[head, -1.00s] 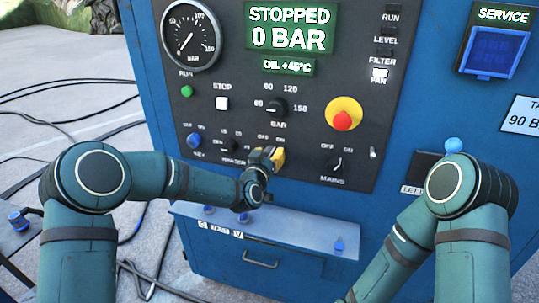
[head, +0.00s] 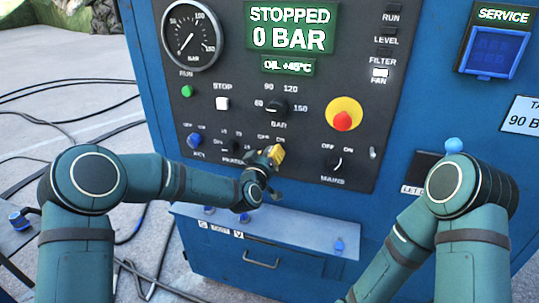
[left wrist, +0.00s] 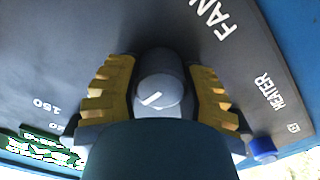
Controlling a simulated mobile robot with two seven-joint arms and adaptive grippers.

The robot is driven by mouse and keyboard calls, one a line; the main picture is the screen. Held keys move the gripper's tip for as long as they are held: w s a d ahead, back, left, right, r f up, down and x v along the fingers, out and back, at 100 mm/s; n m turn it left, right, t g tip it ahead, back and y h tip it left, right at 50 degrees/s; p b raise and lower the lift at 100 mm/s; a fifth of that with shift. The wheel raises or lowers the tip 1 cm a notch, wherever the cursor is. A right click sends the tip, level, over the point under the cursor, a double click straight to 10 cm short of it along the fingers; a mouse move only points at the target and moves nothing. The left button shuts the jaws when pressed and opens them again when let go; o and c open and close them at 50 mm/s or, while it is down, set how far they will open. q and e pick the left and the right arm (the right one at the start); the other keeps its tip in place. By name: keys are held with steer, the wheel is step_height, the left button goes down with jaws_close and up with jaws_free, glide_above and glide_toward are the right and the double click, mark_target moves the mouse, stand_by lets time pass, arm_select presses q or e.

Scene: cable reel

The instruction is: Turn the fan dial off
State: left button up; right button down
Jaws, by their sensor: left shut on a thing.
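My left gripper (head: 274,154) is at the lower middle of the dark control panel (head: 220,95), under the ON/OFF lettering. In the left wrist view the round grey fan dial (left wrist: 158,82) sits between the yellow fingers of my left gripper (left wrist: 160,92), which are shut on it. A short white mark on the dial's face points obliquely. The FAN lettering (left wrist: 209,17) stands beside the dial. In the head view the gripper hides the dial. The FAN lamp (head: 380,73) is lit white. My right gripper is outside both views.
A red emergency button (head: 342,121) on yellow is right of the gripper, above the mains dial (head: 333,162). A blue knob (head: 194,140) and the heater dial (head: 234,146) are to its left. A ledge (head: 290,232) juts out below.

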arm_select(q)
steer(key=n, duration=0.4)
steer(key=shift+n, duration=1.6)
steer(key=o, duration=1.2)
steer(key=v, duration=1.2)
